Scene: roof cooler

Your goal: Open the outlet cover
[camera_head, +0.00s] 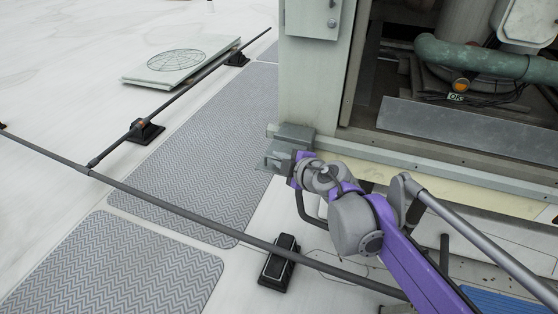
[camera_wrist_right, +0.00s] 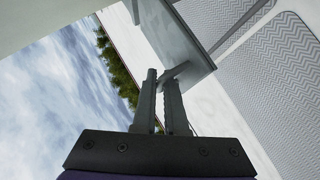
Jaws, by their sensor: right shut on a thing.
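A grey outlet box (camera_head: 294,134) sits low on the corner post of the cabinet. My right arm reaches it from the lower right in the head view. My right gripper (camera_head: 278,160) is at the front of the box, its fingers hard to make out there. In the right wrist view, the gripper (camera_wrist_right: 165,82) is shut on a small tab at the edge of the grey outlet cover (camera_wrist_right: 190,38), which shows as a flat panel above the fingers. How far the cover stands open cannot be told. My left gripper is not in view.
The open cabinet with pipes (camera_head: 480,60) stands at upper right. A dark pipe rail (camera_head: 190,208) on black feet (camera_head: 279,262) runs across the front. Grey textured mats (camera_head: 110,265) and a pale hatch (camera_head: 180,62) lie on the roof to the left.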

